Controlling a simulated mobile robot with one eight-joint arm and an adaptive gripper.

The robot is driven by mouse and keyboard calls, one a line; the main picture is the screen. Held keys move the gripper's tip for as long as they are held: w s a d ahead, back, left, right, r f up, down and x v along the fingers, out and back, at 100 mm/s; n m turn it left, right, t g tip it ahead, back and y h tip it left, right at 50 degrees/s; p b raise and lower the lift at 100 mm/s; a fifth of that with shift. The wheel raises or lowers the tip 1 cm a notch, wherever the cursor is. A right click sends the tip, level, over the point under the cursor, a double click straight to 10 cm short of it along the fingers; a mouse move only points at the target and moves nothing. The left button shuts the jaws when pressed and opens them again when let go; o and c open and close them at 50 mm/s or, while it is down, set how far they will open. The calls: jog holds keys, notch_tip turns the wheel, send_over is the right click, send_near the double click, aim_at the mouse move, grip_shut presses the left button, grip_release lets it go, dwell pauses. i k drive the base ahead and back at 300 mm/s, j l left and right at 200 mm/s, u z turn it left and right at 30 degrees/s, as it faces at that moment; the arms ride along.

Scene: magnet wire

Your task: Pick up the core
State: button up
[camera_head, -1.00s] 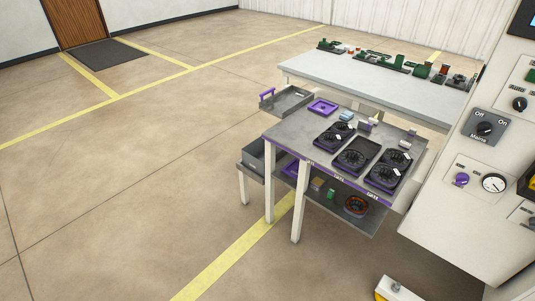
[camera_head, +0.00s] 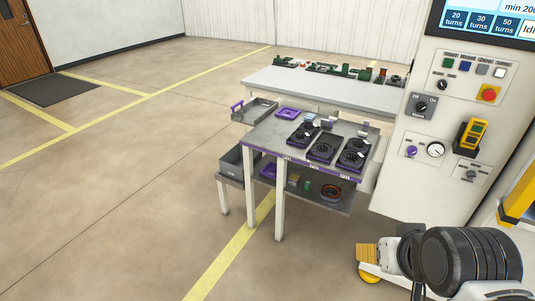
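Several dark ring-shaped parts that look like cores sit in black trays on the small grey bench. One core (camera_head: 321,151) is at the middle of the front, another core (camera_head: 351,160) is at the front right, and one more (camera_head: 303,133) is at the back left. They are small, and white tags lie on or by some of them. I cannot tell which one the task names. A black ribbed part of my arm fills the lower right corner. My gripper's fingers do not show.
The small bench (camera_head: 262,139) has a lower shelf (camera_head: 334,206) with a red-and-black ring and small boxes. A grey side bin (camera_head: 231,166) hangs at its left. A long table (camera_head: 330,88) stands behind. The machine panel (camera_head: 412,135) stands at right. Floor at left is clear.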

aim_at(329, 149)
jog(key=i+j, duration=0.3)
jog(key=i, duration=0.15)
jog(key=i+j+u, duration=0.1)
jog(key=i+j, duration=0.15)
jog(key=i, duration=0.2)
jog(key=i+j, duration=0.25)
jog(key=i, duration=0.2)
jog(key=i+j+u, duration=0.1)
jog(key=i+j, duration=0.15)
jog(key=i, duration=0.25)
